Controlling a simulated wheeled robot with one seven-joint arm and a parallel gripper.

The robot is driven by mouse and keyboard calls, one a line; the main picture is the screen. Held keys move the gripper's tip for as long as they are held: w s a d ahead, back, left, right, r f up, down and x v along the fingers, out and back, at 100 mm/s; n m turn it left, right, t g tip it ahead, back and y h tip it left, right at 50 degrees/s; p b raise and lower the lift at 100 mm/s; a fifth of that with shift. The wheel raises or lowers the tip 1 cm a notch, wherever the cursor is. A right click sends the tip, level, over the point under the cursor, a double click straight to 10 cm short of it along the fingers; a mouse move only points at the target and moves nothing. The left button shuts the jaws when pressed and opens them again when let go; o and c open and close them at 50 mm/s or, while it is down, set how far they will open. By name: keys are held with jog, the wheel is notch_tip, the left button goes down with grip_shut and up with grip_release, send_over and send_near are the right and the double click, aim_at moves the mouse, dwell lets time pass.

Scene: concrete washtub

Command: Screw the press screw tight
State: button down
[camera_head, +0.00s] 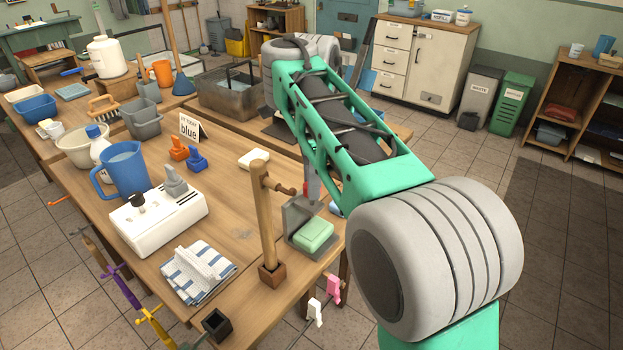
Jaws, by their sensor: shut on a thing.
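The grey press (297,215) stands near the right edge of the wooden table, with a green soap block (314,234) on its base. A short brown turned wooden handle (282,188) shows just above the press, between the tall wooden post and my gripper. My gripper (311,188) points down over the press, beneath my green arm. It is shut on what looks like the press screw, at the handle's right end. The fingertips are small and partly covered, and the screw's shaft and contact with the soap cannot be made out.
The tall wooden post (262,220) stands close to the left of the press. Pink (333,289) and white (315,312) clamps hang at the front edge.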

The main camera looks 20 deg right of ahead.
jog(key=shift+m, duration=0.3)
jog(key=c, duration=1)
grip_release()
jog(key=shift+r, duration=0.1)
notch_tip(320, 180, up, 8)
jog(key=p, duration=0.7)
jog(key=shift+f, duration=0.2)
